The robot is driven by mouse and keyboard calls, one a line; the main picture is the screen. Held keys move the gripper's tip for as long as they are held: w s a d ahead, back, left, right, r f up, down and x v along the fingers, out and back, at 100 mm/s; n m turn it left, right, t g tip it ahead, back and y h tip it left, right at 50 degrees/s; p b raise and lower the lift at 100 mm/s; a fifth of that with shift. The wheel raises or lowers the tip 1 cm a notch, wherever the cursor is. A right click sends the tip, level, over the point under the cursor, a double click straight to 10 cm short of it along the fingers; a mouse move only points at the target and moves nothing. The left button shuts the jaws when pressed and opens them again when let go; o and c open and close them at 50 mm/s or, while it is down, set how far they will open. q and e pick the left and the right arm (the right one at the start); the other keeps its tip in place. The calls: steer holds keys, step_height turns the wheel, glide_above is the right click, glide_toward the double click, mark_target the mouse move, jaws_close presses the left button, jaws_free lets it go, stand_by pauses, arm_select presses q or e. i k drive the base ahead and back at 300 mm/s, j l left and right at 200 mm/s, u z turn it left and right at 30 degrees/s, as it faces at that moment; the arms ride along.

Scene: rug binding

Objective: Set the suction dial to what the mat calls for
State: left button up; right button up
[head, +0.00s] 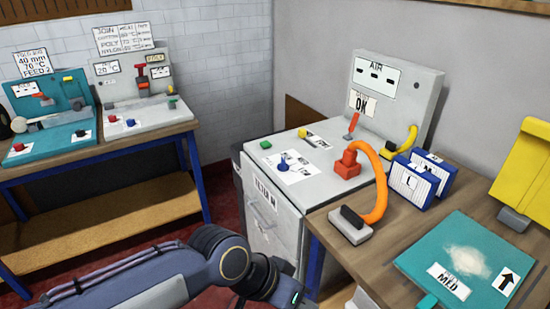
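A small blue knob (284,162) stands on a white printed card (300,174) on top of the grey cabinet (235,190); it looks like the dial, but its marks and setting are too small to read. The teal mat (470,250) lies on the wooden table at right, with a pale dusty patch, a label reading "MED" (449,281) and an arrow label. My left arm comes in from the lower left; its wrist end (283,287) is low in front of the cabinet, apart from the knob. Its fingers are not visible. My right gripper is out of view.
An orange hose (378,185) arches from a red fitting (347,164) to a black-and-grey head (350,225). An "AIR" panel (395,90), blue-edged cases (410,183) and a yellow stand (520,165) are nearby. A second bench (100,170) is at left.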

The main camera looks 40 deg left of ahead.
mark_target(283, 167)
steer(key=k+u, duration=0.15)
steer(key=u, duration=0.2)
steer(key=k+j+u, duration=0.1)
steer(key=u, duration=0.2)
steer(key=k+j+u, duration=0.1)
steer(key=u, duration=0.25)
steer(key=i+j+u, duration=0.1)
steer(key=i+j, duration=1.5)
steer(key=i, duration=0.25)
steer(key=j+u, duration=0.05)
